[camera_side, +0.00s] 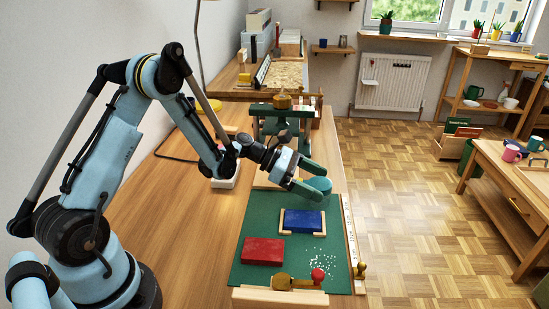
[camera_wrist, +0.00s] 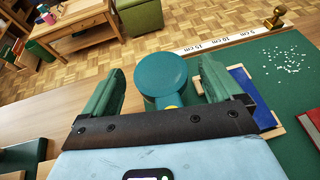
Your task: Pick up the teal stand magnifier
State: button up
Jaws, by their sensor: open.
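The teal stand magnifier (camera_side: 319,184) stands at the far end of the green cutting mat, beyond the blue book. In the wrist view its round teal top (camera_wrist: 161,74) lies between my two green fingers, with a small yellow spot below it. My gripper (camera_side: 309,178) is open, with one finger on each side of the magnifier. In the wrist view gaps show between the fingers and the magnifier's top. Its lower part is hidden by the gripper.
The green mat (camera_side: 256,222) holds a blue book (camera_side: 303,221) in a light wooden frame, a red book (camera_side: 263,251) and white crumbs (camera_side: 322,262). A ruler (camera_side: 349,228) runs along the mat's right edge. A dark green press (camera_side: 282,121) stands behind my gripper.

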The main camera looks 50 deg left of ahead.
jog(key=shift+w+d+f, duration=0.1)
jog(key=shift+w+d, duration=0.05)
jog(key=shift+d, duration=0.05)
jog(key=c, duration=1.3)
jog(key=shift+o, duration=0.2)
